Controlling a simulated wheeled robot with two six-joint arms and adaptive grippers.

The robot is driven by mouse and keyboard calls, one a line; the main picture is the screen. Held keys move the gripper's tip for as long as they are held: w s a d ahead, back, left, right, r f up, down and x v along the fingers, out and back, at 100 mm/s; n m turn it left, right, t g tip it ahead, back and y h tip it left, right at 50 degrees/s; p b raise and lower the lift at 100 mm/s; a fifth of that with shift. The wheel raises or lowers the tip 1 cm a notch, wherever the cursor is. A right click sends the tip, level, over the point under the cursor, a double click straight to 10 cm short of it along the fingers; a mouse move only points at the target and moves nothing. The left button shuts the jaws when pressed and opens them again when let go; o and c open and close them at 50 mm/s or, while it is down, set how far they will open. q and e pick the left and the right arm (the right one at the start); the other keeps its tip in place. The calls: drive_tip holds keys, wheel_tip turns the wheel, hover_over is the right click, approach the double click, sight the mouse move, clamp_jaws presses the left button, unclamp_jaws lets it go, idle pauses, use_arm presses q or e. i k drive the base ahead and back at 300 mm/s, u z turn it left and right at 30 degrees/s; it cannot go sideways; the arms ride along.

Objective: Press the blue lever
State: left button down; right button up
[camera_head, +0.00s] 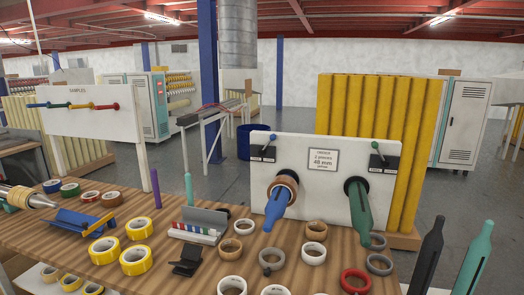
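A white upright panel (315,205) stands at the back of the wooden table. A small blue-tipped lever (273,137) sticks up from a black box (263,153) at the panel's upper left. Below it a blue tapered spindle (278,206) points forward from the panel, with a brown tape roll (288,182) around its base. A small green-tipped lever (375,146) stands at the panel's upper right, above a green tapered spindle (361,210). Neither of my grippers can be made out in this view, so nothing of mine is seen touching the levers.
Many tape rolls lie on the table, such as a yellow one (136,260) and a red one (356,280). A black stand (187,261), a blue holder (84,221) and a purple rod (156,188) are left of the panel. Dark (427,256) and teal (474,257) tapered pieces stand front right.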

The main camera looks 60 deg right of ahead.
sight(261, 152)
drive_tip(key=z, duration=2.6)
